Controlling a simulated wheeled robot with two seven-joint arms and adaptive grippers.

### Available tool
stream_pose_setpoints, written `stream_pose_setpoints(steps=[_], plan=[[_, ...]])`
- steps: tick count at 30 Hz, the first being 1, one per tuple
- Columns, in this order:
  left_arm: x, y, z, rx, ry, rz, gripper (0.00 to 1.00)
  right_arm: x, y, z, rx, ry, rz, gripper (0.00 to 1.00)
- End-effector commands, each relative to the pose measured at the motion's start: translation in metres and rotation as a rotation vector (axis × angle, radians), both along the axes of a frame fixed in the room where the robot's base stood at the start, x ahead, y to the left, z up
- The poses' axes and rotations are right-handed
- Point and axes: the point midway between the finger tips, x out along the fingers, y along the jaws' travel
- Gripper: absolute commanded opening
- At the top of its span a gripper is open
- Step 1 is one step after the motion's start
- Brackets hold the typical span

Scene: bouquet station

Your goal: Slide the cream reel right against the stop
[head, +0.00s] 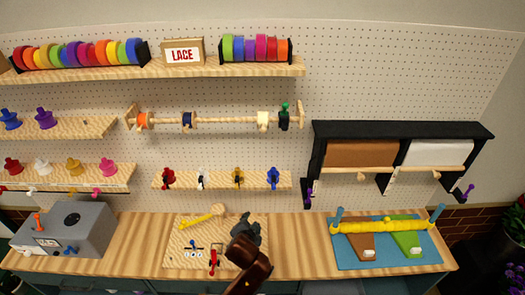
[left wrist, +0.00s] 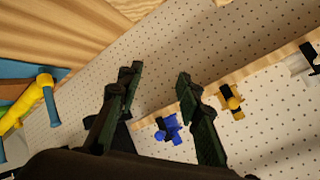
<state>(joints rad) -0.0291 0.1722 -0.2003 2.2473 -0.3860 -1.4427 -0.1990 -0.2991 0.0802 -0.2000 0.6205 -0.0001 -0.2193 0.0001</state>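The cream reel (head: 263,119) sits on a horizontal wooden rod (head: 225,120) on the pegboard, near the rod's right end. The stop looks to be the dark green piece (head: 285,117) with a green knob, to the right of the reel. A narrow gap shows between them. My left gripper (head: 247,226) is low in front of the workbench, well below the rod. In the left wrist view its two fingers (left wrist: 158,78) are spread apart with nothing between them. The reel and rod do not show in that view. My right gripper is not in view.
An orange reel (head: 142,121) and a navy reel (head: 187,120) sit further left on the rod. A shelf with ribbon rolls (head: 200,72) is above. A rail with coloured clips (head: 220,180) is below. A black paper-roll rack (head: 400,130) stands right of the rod.

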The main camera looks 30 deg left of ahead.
Motion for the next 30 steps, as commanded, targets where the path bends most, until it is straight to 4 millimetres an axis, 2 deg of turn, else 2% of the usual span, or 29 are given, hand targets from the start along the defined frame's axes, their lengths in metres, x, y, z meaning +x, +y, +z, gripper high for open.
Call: stream_pose_setpoints(steps=[1,2,3,5,6,9,12,15,17,20,30], plan=[[0.022,-0.004,0.054,0.060,-0.080,-0.015,0.33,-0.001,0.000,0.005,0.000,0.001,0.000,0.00],[0.032,-0.005,0.082,0.099,-0.121,-0.017,0.33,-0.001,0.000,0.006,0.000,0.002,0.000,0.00],[0.042,-0.007,0.121,0.150,-0.177,-0.018,0.33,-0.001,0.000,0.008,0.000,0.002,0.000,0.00],[0.051,-0.011,0.176,0.220,-0.255,-0.013,0.33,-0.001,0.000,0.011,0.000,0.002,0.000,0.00],[0.054,-0.013,0.210,0.261,-0.305,-0.007,0.33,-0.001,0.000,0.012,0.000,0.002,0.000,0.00],[0.054,-0.018,0.278,0.342,-0.402,0.016,0.33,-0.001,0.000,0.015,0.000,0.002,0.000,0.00],[0.049,-0.022,0.323,0.393,-0.469,0.037,0.33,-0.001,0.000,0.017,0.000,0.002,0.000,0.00],[0.045,-0.023,0.345,0.419,-0.502,0.050,0.33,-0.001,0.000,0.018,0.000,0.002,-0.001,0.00],[0.046,-0.022,0.351,0.426,-0.510,0.054,0.33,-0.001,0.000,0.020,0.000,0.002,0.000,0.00],[0.054,-0.017,0.353,0.432,-0.510,0.058,0.33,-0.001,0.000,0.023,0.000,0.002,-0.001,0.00],[0.098,0.010,0.352,0.430,-0.509,0.056,0.33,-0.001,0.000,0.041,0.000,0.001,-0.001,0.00]])
